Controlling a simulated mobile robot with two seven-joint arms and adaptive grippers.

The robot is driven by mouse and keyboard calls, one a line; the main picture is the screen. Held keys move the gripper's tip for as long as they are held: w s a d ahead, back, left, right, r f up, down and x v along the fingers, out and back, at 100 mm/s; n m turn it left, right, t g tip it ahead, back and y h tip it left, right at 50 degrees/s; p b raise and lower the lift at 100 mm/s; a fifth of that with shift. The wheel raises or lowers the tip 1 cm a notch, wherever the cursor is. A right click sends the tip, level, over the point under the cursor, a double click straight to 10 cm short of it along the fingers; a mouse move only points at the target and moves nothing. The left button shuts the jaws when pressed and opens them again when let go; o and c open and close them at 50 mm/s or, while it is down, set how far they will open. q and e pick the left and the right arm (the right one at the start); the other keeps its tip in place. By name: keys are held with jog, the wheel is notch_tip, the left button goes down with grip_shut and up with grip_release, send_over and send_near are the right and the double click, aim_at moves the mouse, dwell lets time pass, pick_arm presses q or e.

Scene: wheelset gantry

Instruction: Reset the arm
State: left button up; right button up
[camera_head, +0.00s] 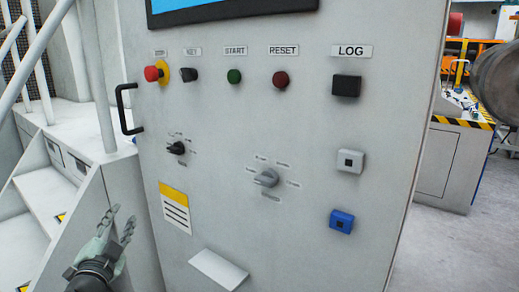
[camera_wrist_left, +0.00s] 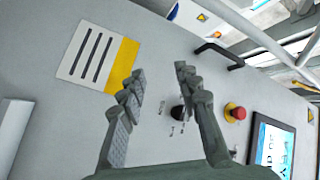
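My left gripper (camera_head: 122,225) is at the lower left of the head view, in front of the left edge of a grey control cabinet (camera_head: 225,140). Its two fingers are apart with nothing between them. In the left wrist view the open fingers (camera_wrist_left: 160,85) point toward the cabinet face, with the yellow and white label (camera_wrist_left: 95,55) to the left and a black rotary knob (camera_wrist_left: 178,113) partly behind the right finger. The gripper appears clear of the panel. My right gripper is in neither view.
The panel carries a red emergency button (camera_head: 152,73), a green START button (camera_head: 234,76), a red RESET button (camera_head: 281,79), a grey selector (camera_head: 266,178) and a blue button (camera_head: 342,221). A black handle (camera_head: 124,110) juts out at its left edge. White stairs (camera_head: 50,190) stand left.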

pick_arm(q)
jog(key=s+f+n+g+y, duration=0.1)
jog(key=s+f+n+g, duration=0.4)
jog(key=f, duration=0.7)
jog(key=s+f+g+y, duration=0.1)
jog(key=s+f+g, duration=0.2)
jog(key=s+f, duration=0.65)
jog(key=s+d+f+n+g+h, duration=0.1)
jog(key=s+d+f+g, duration=0.2)
jog(key=s+f, duration=0.6)
jog(key=s+d+f+n+g+h, duration=0.1)
jog(key=s+d+f+g, duration=0.3)
jog(key=s+f, duration=0.6)
jog(key=shift+d+g+h, duration=0.15)
jog(key=shift+g+h, duration=0.25)
jog(key=shift+h, duration=0.2)
